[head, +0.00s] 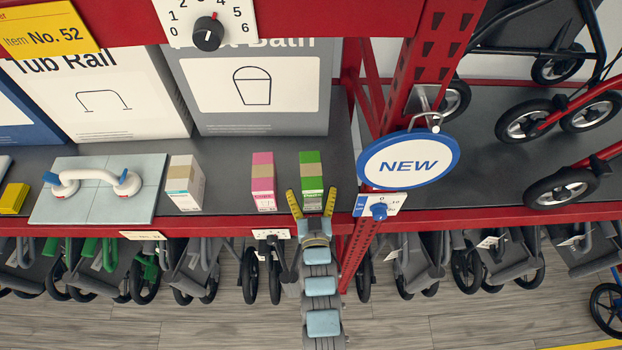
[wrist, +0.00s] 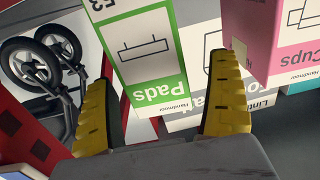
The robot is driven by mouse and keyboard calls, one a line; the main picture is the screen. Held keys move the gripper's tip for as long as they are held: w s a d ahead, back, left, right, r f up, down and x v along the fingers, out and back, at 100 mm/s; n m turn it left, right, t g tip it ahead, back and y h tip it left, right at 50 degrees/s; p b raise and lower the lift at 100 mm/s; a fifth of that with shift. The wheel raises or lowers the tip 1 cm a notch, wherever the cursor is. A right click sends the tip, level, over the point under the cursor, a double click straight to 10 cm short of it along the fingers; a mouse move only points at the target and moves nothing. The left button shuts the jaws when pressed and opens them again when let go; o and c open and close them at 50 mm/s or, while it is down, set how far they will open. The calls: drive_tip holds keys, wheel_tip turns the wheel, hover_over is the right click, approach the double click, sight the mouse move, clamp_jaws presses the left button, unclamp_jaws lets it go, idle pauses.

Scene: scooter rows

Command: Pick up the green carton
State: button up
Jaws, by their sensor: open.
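The green carton (head: 311,180) stands upright on the grey shelf, near its front edge, in the head view. In the wrist view the green carton (wrist: 149,55) shows a white face, a green band reading "Pads" and a line drawing. My gripper (head: 311,203) is open, its yellow fingers at the front of the carton. In the wrist view my gripper (wrist: 165,95) has its fingers apart, with the carton's lower part seen between them. I cannot tell whether either finger touches it.
A pink carton (head: 263,180) stands left of the green one; it also shows in the wrist view (wrist: 283,40). A white-and-tan carton (head: 185,183) is farther left. A red post (head: 425,65) and a round "NEW" sign (head: 408,160) are close on the right. Large boxes (head: 262,88) stand behind.

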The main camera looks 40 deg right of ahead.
drive_tip(key=shift+p+x, duration=0.4)
drive_tip(key=shift+x, duration=1.35)
drive_tip(key=shift+d+f, duration=0.2)
drive_tip(key=shift+d, duration=0.05)
drive_tip(key=c, duration=1.3)
